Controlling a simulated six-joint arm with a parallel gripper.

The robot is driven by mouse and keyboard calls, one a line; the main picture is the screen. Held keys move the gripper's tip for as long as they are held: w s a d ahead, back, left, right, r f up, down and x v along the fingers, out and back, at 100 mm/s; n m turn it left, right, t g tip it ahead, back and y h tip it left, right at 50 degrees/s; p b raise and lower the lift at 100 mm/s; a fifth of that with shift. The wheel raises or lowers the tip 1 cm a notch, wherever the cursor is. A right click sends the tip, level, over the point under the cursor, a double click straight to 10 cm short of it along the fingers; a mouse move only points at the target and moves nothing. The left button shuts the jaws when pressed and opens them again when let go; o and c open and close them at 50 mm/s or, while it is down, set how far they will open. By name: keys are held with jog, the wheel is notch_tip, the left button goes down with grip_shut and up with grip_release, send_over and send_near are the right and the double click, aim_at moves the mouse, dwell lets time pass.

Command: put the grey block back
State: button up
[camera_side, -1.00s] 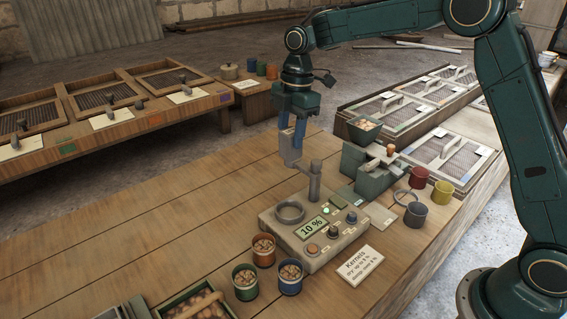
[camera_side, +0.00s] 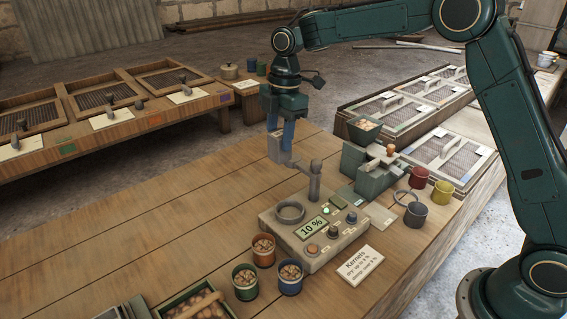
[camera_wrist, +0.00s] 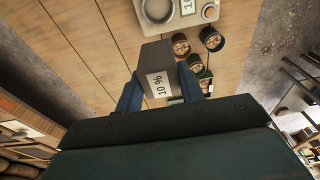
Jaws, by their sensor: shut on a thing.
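The grey block (camera_side: 277,150) is held between the blue fingers of my gripper (camera_side: 281,136), left of and behind the tester's post in the side view. Its exact height over the table is hard to tell. In the wrist view the grey block (camera_wrist: 155,56) shows a white label reading "10 %", with a finger on either side of it. The beige tester (camera_side: 314,232) stands on the wooden table, with a ring on top, a display reading "10 %", a lit green lamp and an upright post with an arm.
Orange (camera_side: 264,250), green (camera_side: 245,281) and blue (camera_side: 290,277) cups of kernels stand before the tester. A "Kernels" card (camera_side: 360,265) lies to its right. A grey-green machine with a hopper (camera_side: 364,130) stands behind. The table's left part (camera_side: 150,225) is clear.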

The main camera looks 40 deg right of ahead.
jog(key=w+a+f, duration=0.1)
jog(key=a+f, duration=0.1)
jog(key=a, duration=0.7)
jog(key=a+f, duration=0.2)
jog(key=a, duration=0.8)
jog(key=shift+w+d+f, duration=0.1)
jog(key=shift+f, duration=4.95)
jog(key=shift+d+f, duration=0.1)
jog(key=shift+f, duration=4.9)
jog(key=shift+f, duration=0.15)
jog(key=o, duration=1.2)
jog(key=shift+c, duration=0.2)
notch_tip(320, 180, up, 12)
jog(key=d, duration=0.1)
jog(key=shift+d, duration=0.25)
